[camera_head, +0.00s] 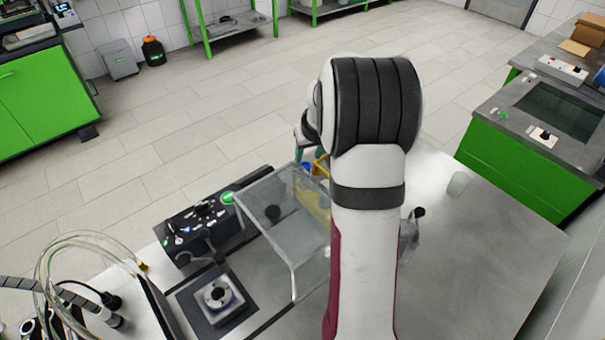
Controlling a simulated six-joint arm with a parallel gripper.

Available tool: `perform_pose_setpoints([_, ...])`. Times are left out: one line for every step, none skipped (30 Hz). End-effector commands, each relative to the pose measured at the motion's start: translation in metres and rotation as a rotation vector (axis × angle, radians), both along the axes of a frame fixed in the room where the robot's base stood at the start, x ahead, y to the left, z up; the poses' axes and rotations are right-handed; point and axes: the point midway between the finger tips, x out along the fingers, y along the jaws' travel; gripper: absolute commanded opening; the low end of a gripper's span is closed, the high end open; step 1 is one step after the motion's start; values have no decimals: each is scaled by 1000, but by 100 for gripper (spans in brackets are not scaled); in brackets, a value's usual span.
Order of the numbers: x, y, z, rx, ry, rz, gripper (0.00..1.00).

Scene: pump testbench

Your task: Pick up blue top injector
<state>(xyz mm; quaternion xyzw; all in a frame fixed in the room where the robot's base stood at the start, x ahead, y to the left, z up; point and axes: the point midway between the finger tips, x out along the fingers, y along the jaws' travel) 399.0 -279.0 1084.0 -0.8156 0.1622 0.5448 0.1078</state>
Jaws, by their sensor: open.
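My white arm with dark bands stands upright across the middle of the view and hides part of the table (490,240). No injector with a blue top can be clearly made out. A small blue patch (305,169) shows just left of the arm, beside a yellow part (321,166), at the table's far edge. Both are too small and too covered to name surely.
A clear angled cover (285,220) stands left of the arm. A dark knob (418,212) and a pale cup (458,184) are right of the arm. The table's right side is mostly clear.

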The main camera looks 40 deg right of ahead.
Motion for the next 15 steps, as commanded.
perform_pose_setpoints([2, 0, -7, 2, 1, -1, 47])
perform_pose_setpoints([3, -1, -10, 2, 1, 0, 47])
perform_pose_setpoints([5, -1, -14, 2, 1, 0, 47])
perform_pose_setpoints([5, -1, -18, 2, 2, 0, 47])
perform_pose_setpoints([7, -1, -24, 2, 2, 0, 47])
perform_pose_setpoints([8, -1, -32, 4, 3, 0, 47])
perform_pose_setpoints([10, -2, -39, 4, 4, 0, 47])
perform_pose_setpoints([11, -2, -45, 3, 3, -1, 47])
perform_pose_setpoints([13, -3, -52, 3, 3, -1, 47])
perform_pose_setpoints([15, -4, -56, 2, 2, -1, 47])
perform_pose_setpoints([17, -5, -59, 1, 2, -1, 47])
perform_pose_setpoints([18, -5, -62, 1, 1, -1, 47])
perform_pose_setpoints([18, -5, -63, 1, 1, -1, 47])
perform_pose_setpoints([19, -6, -64, 1, 1, -1, 47])
perform_pose_setpoints([19, -6, -64, 1, 1, -1, 47])
